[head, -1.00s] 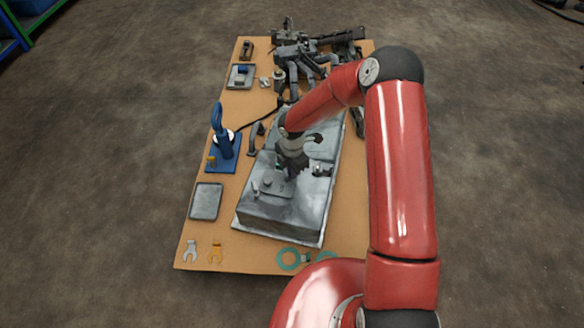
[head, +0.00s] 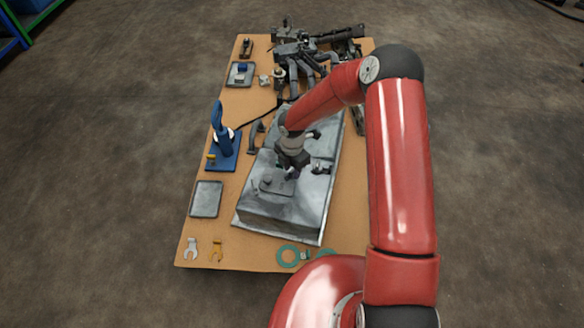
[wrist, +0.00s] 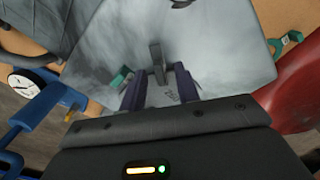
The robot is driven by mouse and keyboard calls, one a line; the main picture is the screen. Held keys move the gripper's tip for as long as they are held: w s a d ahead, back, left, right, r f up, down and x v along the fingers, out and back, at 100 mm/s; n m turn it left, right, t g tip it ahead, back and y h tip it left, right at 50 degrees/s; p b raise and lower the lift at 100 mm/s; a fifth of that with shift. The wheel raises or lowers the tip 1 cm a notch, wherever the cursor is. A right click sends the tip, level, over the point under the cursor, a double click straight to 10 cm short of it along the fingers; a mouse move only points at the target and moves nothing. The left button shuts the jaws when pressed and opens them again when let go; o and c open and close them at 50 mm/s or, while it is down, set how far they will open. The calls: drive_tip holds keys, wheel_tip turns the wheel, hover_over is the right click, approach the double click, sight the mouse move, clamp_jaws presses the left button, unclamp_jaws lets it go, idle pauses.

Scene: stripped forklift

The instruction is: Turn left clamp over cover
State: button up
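The grey metal housing (head: 275,212) lies on the bench, with a raised plate that looks like the cover (head: 279,186) on its top. A small upright piece at the cover's left edge (head: 254,187) may be a clamp; its turn is too small to tell. My gripper (head: 291,172) points down just above the cover's far right side. In the wrist view my gripper's two dark fingers (wrist: 160,88) stand apart. A grey upright bar (wrist: 157,62), possibly a clamp, shows between and just beyond the tips. I cannot tell whether they touch it. A green piece (wrist: 120,77) is left of the fingers.
A blue stand (head: 223,150) and a grey tray (head: 206,200) are left of the housing. Dark machine parts (head: 300,55) crowd the far end.

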sight(292, 171)
wheel_tip(292, 171, up, 8)
drive_tip(key=shift+f+p, duration=0.1)
drive_tip(key=shift+p, duration=0.2)
idle(0.4)
idle(0.3)
